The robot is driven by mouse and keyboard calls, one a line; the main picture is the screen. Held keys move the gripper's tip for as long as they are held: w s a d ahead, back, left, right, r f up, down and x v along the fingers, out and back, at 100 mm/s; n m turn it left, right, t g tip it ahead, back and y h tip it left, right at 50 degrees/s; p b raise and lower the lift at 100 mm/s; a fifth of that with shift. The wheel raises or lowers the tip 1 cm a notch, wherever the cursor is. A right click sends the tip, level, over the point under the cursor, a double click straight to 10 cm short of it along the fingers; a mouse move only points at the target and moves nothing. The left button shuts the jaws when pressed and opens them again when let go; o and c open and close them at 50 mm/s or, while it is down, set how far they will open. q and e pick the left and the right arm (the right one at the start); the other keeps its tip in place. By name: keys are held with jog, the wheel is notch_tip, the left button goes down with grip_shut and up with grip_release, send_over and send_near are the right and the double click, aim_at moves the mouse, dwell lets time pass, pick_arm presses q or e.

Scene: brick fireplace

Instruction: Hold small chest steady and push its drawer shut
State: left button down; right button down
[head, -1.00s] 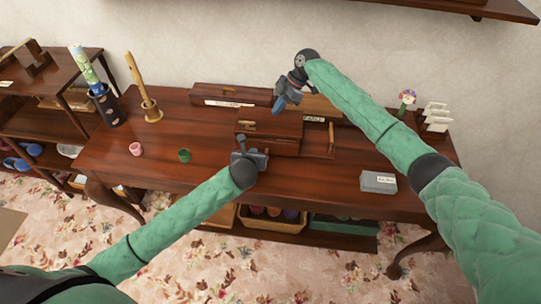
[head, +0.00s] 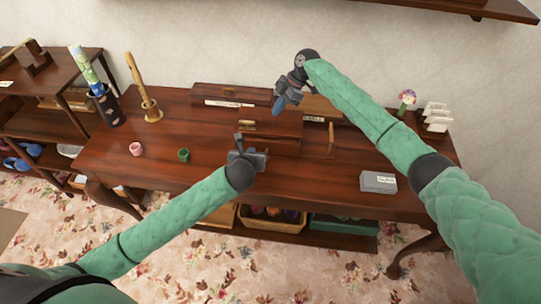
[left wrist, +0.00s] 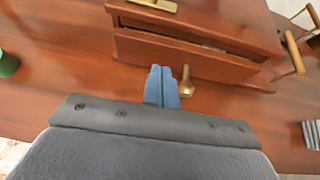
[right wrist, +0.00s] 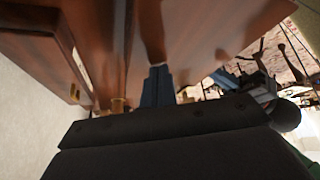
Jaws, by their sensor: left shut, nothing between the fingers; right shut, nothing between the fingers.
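The small chest (head: 272,122) is reddish-brown wood and stands on the desk, with a brass handle on its top. In the left wrist view its drawer (left wrist: 180,56) stands a little out, with a dark gap above its front. A brass knob (left wrist: 187,84) is on the drawer front. My left gripper (head: 239,140) is shut and empty at the chest's front; its blue fingertips (left wrist: 162,72) are just left of the knob, and contact cannot be told. My right gripper (head: 278,104) is shut and empty above the chest's back edge; its fingertips show in the right wrist view (right wrist: 158,72).
A long wooden box (head: 235,95) lies behind the chest on the left. Pink (head: 136,149) and green (head: 184,155) cups stand left, a grey box (head: 378,182) right. A small wooden frame (head: 331,136) is close beside the chest.

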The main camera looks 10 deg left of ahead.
pick_arm(q)
jog(key=shift+s+r, duration=0.2)
jog(key=shift+s, duration=0.05)
pick_arm(e)
jog(key=shift+s+d+f, duration=0.1)
jog(key=shift+s+f, duration=0.1)
jog(key=shift+f, duration=0.35)
pick_arm(q)
jog(key=shift+s, duration=0.1)
jog(key=v, duration=1.2)
jog(key=shift+r, duration=0.1)
pick_arm(e)
jog(key=shift+r, duration=0.15)
